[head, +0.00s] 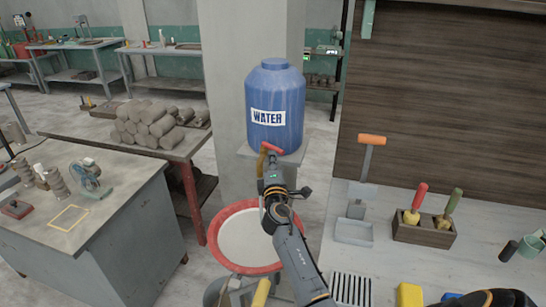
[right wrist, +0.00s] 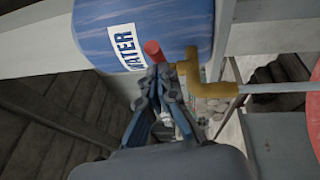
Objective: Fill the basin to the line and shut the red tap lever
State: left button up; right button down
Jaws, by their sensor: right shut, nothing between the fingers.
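The blue water barrel (head: 275,105) stands on a pedestal, its label reading WATER. Its brass tap (head: 262,165) has a red lever (head: 270,148); both show in the right wrist view, the lever (right wrist: 152,49) beside the brass tap body (right wrist: 200,72). A pale stream (right wrist: 275,88) runs from the spout toward the basin's red rim at the edge of that view. The red-rimmed basin (head: 222,262) is below, pale inside; I cannot make out its line or level. My right gripper (right wrist: 165,72) is shut and empty, close by the lever; contact is unclear. My left gripper is not in view.
A grey workbench (head: 110,190) stands at left, and a table with stacked clay logs (head: 155,122) behind it. At right, a light bench holds a scoop (head: 354,232), a wooden tool holder (head: 424,232) and a slotted grate (head: 351,289).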

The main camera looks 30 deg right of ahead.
aim_at(284, 154)
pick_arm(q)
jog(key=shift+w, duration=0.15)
pick_arm(e)
jog(key=shift+w, duration=0.1)
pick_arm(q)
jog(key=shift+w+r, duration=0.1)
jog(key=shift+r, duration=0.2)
pick_arm(e)
jog(key=shift+d+n+t+y, duration=0.3)
jog(key=shift+n+y, duration=0.1)
jog(key=shift+y, duration=0.2)
pick_arm(q)
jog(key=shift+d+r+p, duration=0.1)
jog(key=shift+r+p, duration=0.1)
jog(key=shift+p, duration=0.3)
pick_arm(e)
jog(key=shift+d+n+t+y, duration=0.25)
jog(key=shift+n+t+y, duration=0.05)
jog(key=shift+n+y, duration=0.1)
jog(key=shift+d+b, duration=0.5)
jog(key=shift+d, duration=0.85)
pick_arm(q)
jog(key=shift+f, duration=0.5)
pick_arm(e)
jog(key=shift+d, duration=0.15)
